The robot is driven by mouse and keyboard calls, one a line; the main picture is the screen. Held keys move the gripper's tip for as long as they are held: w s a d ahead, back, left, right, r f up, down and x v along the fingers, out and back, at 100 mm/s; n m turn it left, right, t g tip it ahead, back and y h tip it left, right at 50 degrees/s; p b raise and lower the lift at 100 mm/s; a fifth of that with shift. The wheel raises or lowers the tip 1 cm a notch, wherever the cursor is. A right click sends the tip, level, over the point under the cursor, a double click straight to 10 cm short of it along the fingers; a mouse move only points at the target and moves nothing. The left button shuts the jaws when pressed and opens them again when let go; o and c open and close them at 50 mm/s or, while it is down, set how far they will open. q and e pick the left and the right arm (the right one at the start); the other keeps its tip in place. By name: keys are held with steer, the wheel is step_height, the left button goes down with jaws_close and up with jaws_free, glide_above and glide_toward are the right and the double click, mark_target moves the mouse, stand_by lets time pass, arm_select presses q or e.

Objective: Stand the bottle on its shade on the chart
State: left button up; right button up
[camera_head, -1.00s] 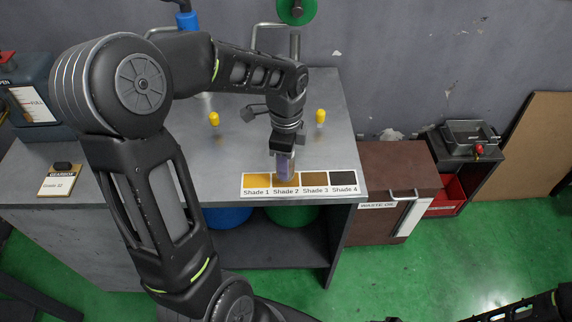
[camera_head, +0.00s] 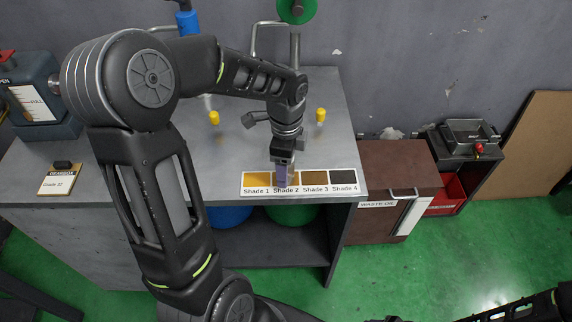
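The chart (camera_head: 350,189) is a white card with four labelled colour patches, Shade 1 to Shade 4, at the front edge of the grey bench. My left gripper (camera_head: 282,166) points down over the Shade 2 patch. A small, pale purple-grey bottle (camera_head: 282,178) shows below it, roughly upright, and the fingers appear closed on it. It covers part of the Shade 2 patch. Whether its base touches the chart cannot be told. The bottle's contents are mostly hidden. My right gripper is not in view; only dark arm parts show at the lower right.
The grey bench top (camera_head: 225,180) is clear left of the chart. Two yellow-topped items (camera_head: 320,116) stand behind it. A gearbox card (camera_head: 60,180) lies at the left. A brown waste oil cabinet (camera_head: 392,170) stands right of the bench.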

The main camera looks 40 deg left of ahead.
arm_select(q)
step_height(320, 180, up, 12)
steer(key=shift+r, duration=0.2)
stand_by(0.4)
steer(key=shift+f, duration=0.1)
stand_by(0.7)
